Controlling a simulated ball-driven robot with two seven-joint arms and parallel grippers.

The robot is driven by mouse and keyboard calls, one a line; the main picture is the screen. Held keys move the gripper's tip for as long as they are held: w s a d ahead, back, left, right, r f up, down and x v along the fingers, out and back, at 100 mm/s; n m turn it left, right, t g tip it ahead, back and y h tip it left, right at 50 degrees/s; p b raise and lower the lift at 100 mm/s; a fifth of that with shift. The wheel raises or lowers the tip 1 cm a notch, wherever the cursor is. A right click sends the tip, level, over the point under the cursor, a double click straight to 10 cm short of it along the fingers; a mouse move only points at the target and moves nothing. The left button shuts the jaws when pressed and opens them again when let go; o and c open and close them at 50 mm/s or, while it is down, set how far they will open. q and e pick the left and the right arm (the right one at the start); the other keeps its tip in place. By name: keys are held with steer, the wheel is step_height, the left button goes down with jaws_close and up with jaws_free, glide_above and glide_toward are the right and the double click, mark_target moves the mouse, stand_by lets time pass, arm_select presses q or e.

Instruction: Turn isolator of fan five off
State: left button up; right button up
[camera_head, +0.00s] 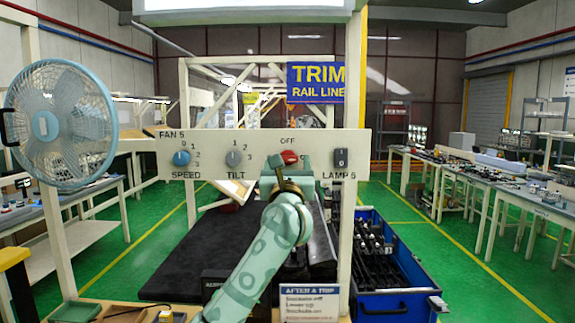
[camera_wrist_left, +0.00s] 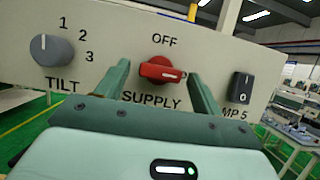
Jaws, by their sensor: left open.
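The red supply isolator knob (camera_head: 289,157) sits on the cream fan 5 panel (camera_head: 215,138), under the word OFF. In the left wrist view the red knob (camera_wrist_left: 160,69) has its handle lying nearly level, away from the OFF mark above it. A mark at its right end is partly hidden by a finger. My left gripper (camera_head: 289,167) is in front of the knob. In the left wrist view the open left gripper (camera_wrist_left: 157,76) has one finger on each side of the knob, with visible gaps. My right gripper is not in view.
The blue speed knob (camera_head: 181,158) and grey tilt knob (camera_head: 234,158) are left of the isolator. The lamp 5 rocker switch (camera_head: 341,161) is close on its right. A blue fan (camera_head: 62,125) stands at far left. A blue drawer (camera_head: 395,300) is open below right.

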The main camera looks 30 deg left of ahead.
arm_select(q)
steer(key=c, duration=1)
